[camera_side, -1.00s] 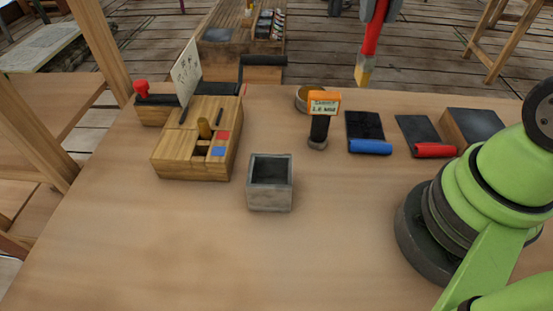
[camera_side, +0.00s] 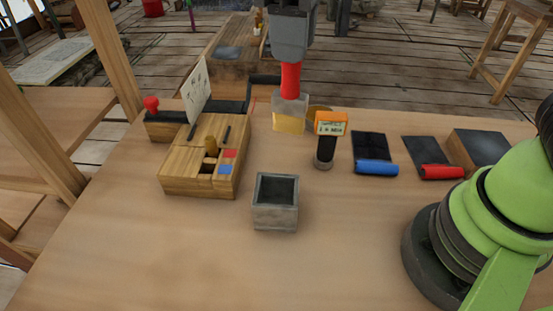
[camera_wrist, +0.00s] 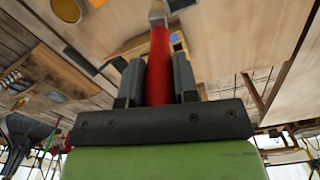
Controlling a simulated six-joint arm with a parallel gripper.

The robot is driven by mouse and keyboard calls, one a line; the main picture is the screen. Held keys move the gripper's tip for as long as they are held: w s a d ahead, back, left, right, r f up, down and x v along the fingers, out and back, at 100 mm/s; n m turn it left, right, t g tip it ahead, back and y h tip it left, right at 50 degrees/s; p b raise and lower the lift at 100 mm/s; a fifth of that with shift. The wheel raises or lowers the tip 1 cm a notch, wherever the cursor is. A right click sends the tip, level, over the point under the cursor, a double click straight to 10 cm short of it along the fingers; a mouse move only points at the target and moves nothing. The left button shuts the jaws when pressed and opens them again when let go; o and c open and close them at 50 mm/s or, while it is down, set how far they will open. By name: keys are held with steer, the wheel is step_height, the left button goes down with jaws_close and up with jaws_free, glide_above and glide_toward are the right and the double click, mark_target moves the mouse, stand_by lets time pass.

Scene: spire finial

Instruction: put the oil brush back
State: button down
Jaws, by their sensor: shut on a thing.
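The oil brush has a red handle, a pale metal ferrule and yellowish bristles (camera_side: 290,122). My gripper (camera_side: 290,62) is shut on its red handle, and the brush hangs bristles down. In the side view it overlaps the back of the table, behind the open grey square pot (camera_side: 275,217), and appears apart from it. In the wrist view my two dark fingers (camera_wrist: 158,82) flank the red handle (camera_wrist: 160,60), with the ferrule beyond. The bristle tip's height above the table is hard to tell.
A wooden organizer (camera_side: 198,185) with a card and small items stands at left. Right of the brush are a small orange-topped sign (camera_side: 331,124), a blue roller (camera_side: 376,167) and a red roller (camera_side: 441,172). The front of the table is clear.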

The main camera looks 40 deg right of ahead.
steer(key=a+f+n, duration=0.1)
steer(key=f, duration=0.6)
steer(key=s+a+f+n, duration=0.1)
steer(key=a+f, duration=0.1)
steer(key=f, duration=0.6)
steer(key=shift+s+a+n, duration=0.25)
steer(key=shift+a+n, duration=0.05)
steer(key=shift+f, duration=0.1)
steer(key=c, duration=0.9)
jaws_free()
step_height(320, 180, up, 12)
steer(key=shift+r, duration=0.2)
